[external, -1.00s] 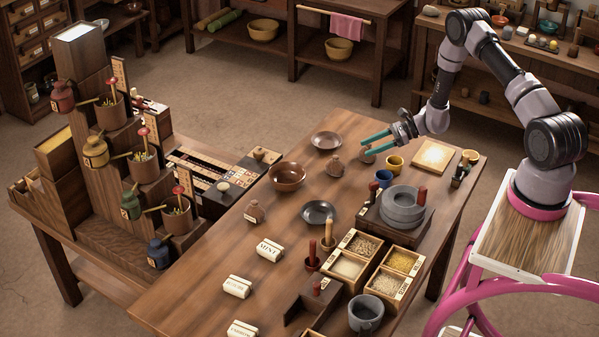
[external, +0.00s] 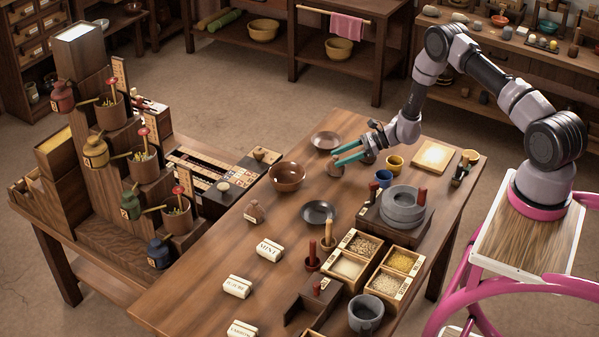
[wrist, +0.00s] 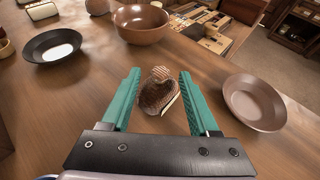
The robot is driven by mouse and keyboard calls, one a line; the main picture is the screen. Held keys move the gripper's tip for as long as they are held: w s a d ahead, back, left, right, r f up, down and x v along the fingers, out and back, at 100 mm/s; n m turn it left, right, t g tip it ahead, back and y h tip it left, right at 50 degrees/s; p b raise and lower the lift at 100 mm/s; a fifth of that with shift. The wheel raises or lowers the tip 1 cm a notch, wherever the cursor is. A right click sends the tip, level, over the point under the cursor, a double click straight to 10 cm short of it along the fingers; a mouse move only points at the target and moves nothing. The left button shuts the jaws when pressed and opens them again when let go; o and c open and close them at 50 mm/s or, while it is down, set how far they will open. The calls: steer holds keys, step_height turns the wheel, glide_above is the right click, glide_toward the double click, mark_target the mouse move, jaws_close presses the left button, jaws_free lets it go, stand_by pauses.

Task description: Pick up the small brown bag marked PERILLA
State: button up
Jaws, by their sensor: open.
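A small brown bag (external: 335,170) with a tied neck stands on the wooden table, just below my gripper's fingertips in the external view. In the wrist view this bag (wrist: 158,97) appears between the two teal fingers, with a gap on each side. No label on it can be read. My gripper (external: 337,158) is open and empty, and the fingers also show in the wrist view (wrist: 160,74). A second small brown bag (external: 254,212) with a pale tag stands further left on the table; its lettering is too small to read.
A brown plate (external: 326,141) lies close to the bag, on the right in the wrist view. A brown bowl (external: 287,177) and a dark plate (external: 318,212) are also nearby. Blue (external: 384,178) and yellow (external: 395,164) cups and a stone quern (external: 402,207) stand to the right.

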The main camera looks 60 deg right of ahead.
jaws_close()
